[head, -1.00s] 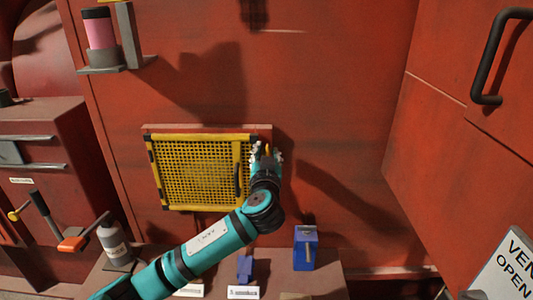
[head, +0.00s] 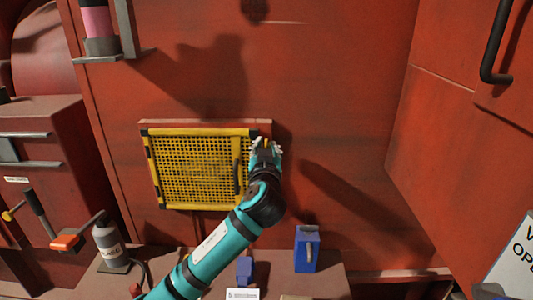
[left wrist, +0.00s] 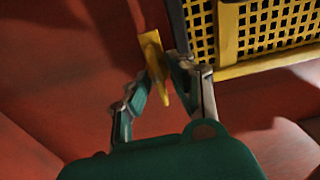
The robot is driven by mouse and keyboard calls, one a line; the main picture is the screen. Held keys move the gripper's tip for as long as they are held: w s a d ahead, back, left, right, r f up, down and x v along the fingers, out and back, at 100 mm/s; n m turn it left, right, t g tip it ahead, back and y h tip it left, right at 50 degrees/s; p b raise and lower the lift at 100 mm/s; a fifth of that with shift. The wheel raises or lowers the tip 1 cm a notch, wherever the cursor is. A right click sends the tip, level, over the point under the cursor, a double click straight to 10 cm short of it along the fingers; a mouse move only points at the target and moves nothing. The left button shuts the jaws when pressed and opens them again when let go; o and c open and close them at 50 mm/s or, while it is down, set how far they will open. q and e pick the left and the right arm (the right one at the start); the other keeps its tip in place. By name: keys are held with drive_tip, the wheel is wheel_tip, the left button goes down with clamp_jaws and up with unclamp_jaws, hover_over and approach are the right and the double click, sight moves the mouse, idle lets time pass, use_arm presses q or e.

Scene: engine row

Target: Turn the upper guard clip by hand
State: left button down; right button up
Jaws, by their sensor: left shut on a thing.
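The yellow mesh guard (head: 195,170) sits flat against the red wall in its frame, with a dark handle (head: 237,177) near its right edge. My left gripper (head: 266,148) is at the guard's upper right corner. In the left wrist view, the left gripper (left wrist: 158,72) is shut on a yellow clip (left wrist: 152,52), a flat tab between its fingertips, beside the guard's edge (left wrist: 235,45). In the head view the gripper hides most of the clip. My right gripper is not in view.
A blue box (head: 307,248) stands on the ledge below right. A grey bottle (head: 109,245) and an orange-ended lever (head: 68,240) are at lower left. A black handle (head: 492,50) is on the right panel. The wall right of the guard is clear.

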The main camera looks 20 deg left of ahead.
use_arm(q)
drive_tip(key=c, duration=1.5)
unclamp_jaws()
drive_tip(key=shift+o, duration=0.2)
drive_tip(key=v, duration=1.2)
